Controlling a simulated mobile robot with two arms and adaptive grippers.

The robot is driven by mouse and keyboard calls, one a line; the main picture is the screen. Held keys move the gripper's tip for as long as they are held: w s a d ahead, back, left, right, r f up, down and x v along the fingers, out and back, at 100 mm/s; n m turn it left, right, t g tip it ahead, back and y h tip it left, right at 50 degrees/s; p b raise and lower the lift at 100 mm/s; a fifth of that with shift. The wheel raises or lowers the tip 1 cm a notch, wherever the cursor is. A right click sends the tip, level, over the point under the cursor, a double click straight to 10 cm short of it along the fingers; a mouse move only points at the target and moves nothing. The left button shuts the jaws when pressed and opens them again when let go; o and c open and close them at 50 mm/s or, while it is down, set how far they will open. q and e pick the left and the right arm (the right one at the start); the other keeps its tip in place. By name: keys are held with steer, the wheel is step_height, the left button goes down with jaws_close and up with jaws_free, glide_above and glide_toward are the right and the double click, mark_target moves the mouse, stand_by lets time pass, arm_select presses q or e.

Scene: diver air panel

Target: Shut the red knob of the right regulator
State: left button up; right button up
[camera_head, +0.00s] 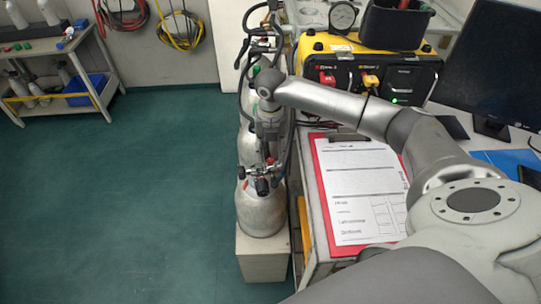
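Grey dive cylinders (262,213) stand in a row beside the bench. A dark regulator (262,184) with black fittings sits at the top of the nearest one. Small red spots show around it, but I cannot make out which is the red knob. My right arm reaches in from the right, and its wrist bends down over the cylinders. My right gripper (268,150) is just above and against this regulator in the picture. Its fingers are small and dark among the fittings, so I cannot tell whether they touch anything. My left gripper is not in view.
A red clipboard (317,180) with a paper form lies on the bench under my arm. A yellow-and-black air panel (318,44) with hoses stands behind, with a monitor (490,70) at the right. The green floor (120,200) at the left is clear.

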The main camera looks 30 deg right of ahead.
mark_target(271, 160)
step_height(271, 160, down, 3)
steer(key=shift+f, duration=0.2)
steer(key=shift+c, duration=1.1)
steer(key=c, duration=0.5)
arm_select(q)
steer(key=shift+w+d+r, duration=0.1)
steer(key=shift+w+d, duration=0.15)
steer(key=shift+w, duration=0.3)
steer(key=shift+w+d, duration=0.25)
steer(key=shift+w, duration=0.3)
arm_select(e)
steer(key=shift+r, duration=0.1)
jaws_close()
